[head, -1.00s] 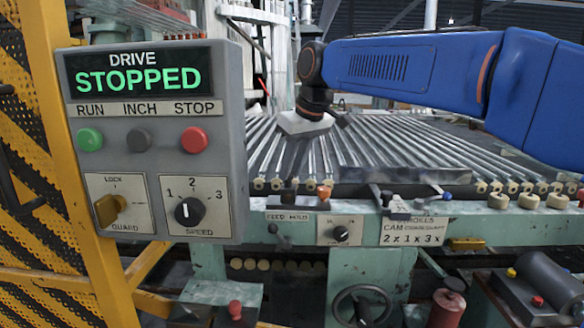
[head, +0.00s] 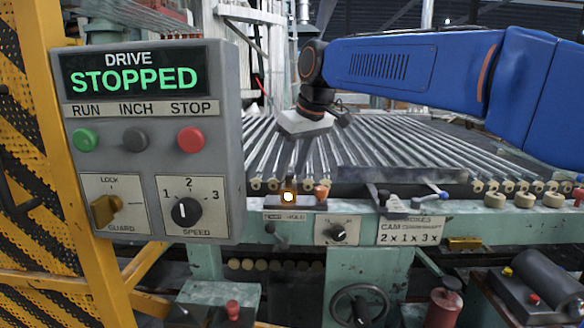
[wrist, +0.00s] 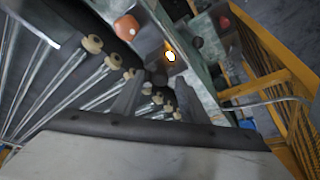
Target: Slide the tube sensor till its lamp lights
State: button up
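The tube sensor (head: 288,190) is a small dark block on the rail at the front edge of the tube bed in the head view. Its lamp (head: 288,197) glows yellow-white; the lit lamp also shows in the wrist view (wrist: 170,56). An orange piece (head: 321,192) stands just right of the sensor.
A grey control box (head: 150,140) at the left reads DRIVE STOPPED. Glass tubes (head: 400,135) lie in rows behind the rail, ending in cream rollers. A blue-tipped lever (head: 440,195) is farther right. A yellow guard (head: 30,130) borders the left.

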jog(key=v, duration=1.7)
jog(key=shift+s+d, duration=0.1)
jog(key=shift+d, duration=0.05)
jog(key=s+d+f+m+h, duration=0.1)
jog(key=s+d+f+m, duration=0.2)
jog(key=s+d+f, duration=0.5)
jog(key=s+d+f+m+t+h, duration=0.1)
jog(key=s+d+f, duration=0.7)
jog(key=f, duration=1.1)
jog(key=s+d+f+m+h, duration=0.1)
jog(key=s+d+f+m, duration=0.3)
jog(key=s+d+f, duration=0.5)
notch_tip(320, 180, down, 5)
jog(key=shift+s+f+m+t, duration=0.1)
jog(key=shift+s+m+t, duration=0.1)
jog(key=shift+m+t, duration=0.1)
